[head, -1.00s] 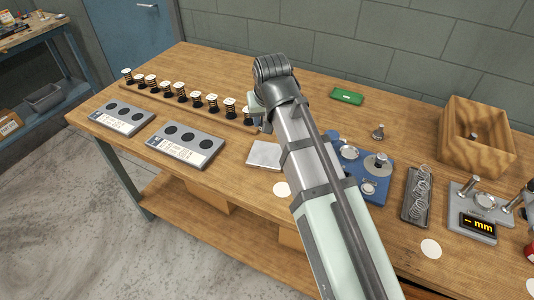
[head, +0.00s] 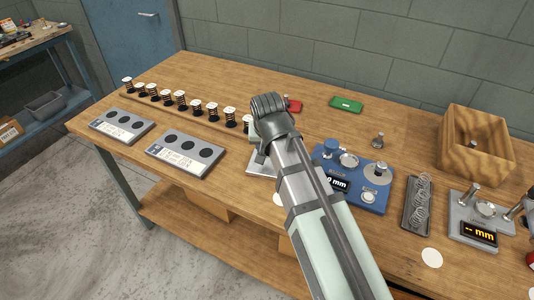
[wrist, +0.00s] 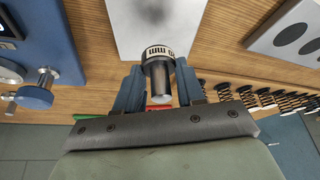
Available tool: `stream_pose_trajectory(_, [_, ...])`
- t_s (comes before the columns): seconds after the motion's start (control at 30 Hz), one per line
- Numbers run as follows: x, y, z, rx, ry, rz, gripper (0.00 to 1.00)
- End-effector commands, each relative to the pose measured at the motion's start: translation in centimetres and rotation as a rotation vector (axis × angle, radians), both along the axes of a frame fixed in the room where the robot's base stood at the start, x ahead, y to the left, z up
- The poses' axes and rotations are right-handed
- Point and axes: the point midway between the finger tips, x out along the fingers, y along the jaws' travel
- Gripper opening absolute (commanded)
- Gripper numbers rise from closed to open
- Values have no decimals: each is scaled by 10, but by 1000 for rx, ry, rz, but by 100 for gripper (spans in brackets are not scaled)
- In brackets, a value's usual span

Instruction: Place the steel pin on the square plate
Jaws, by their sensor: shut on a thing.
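The steel pin (wrist: 160,85) is between the two blue fingers of my gripper (wrist: 158,74) in the wrist view; its wide end carries a white band with "mm" lettering. The square plate (wrist: 122,35) is beyond the pin in that view, with a gap not clear to judge. A grey round shape shows on the plate; I cannot tell whether it is a reflection. In the head view my wrist and arm cover much of the plate (head: 257,168), and the fingers and pin are mostly hidden behind them.
A row of springs on a wooden strip (head: 180,107) runs behind two grey hole blocks (head: 185,154). A blue device (head: 365,190) stands right of the plate, with a spring tray (head: 416,208), a gauge (head: 480,232) and a wooden box (head: 448,150) further right.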

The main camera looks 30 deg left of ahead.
Motion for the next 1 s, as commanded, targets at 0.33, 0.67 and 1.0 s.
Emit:
stream_pose_trajectory(0.33, [0,0,-32,0,1,0,3])
stream_pose_trajectory(0.67, [0,0,-36,0,0,0,3])
stream_pose_trajectory(1.0, [0,0,-38,0,0,0,58])
